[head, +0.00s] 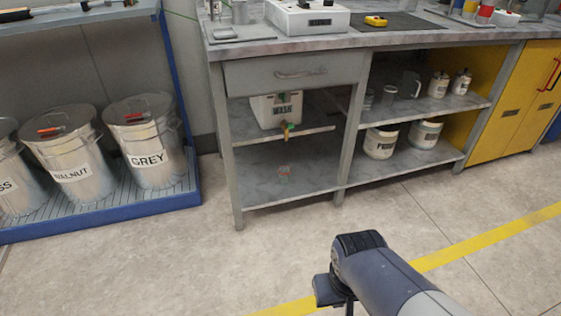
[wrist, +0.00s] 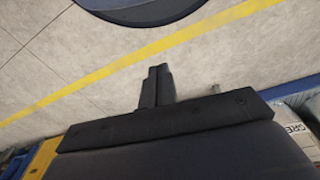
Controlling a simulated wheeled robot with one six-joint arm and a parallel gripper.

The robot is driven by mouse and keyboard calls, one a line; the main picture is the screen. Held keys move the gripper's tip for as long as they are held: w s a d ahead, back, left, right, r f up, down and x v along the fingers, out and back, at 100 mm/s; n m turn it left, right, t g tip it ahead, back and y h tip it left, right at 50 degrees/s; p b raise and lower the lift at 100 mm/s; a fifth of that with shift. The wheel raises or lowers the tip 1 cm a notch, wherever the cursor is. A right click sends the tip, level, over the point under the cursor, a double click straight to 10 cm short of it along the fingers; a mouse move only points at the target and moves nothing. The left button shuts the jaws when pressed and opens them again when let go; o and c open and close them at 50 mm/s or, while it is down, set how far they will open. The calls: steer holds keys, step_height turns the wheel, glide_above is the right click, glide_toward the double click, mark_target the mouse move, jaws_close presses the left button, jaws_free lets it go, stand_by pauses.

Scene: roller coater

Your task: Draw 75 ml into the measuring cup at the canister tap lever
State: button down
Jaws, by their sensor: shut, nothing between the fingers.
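The white canister (head: 276,110) with a dark label stands on the upper shelf under the workbench drawer. Its tap, with a green and orange-brown lever (head: 286,130), hangs at the shelf's front edge. In the head view my arm is at the lower right, well away from the canister and cup.
The workbench (head: 300,46) has a closed drawer (head: 294,73) above the canister. Jugs and white tubs (head: 380,143) fill the shelves to its right, beside a yellow cabinet (head: 515,100). Labelled metal bins (head: 146,140) stand on a blue rack at left. The floor (head: 200,265) before the bench is clear.

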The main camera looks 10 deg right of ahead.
steer(key=w+d+r+m+t+h+p, duration=0.2)
steer(key=w+d+r+m+t+p, duration=0.1)
steer(key=w+d, duration=0.6)
steer(key=w+d+r+m+t+h+p, duration=0.2)
steer(key=w+d+p, duration=0.4)
steer(key=d, duration=0.9)
steer(key=w+r+m+t, duration=0.1)
steer(key=w+r, duration=0.1)
steer(key=w, duration=0.1)
steer(key=shift+w+r, duration=0.2)
steer(key=shift+w, duration=0.1)
steer(key=shift+w, duration=0.1)
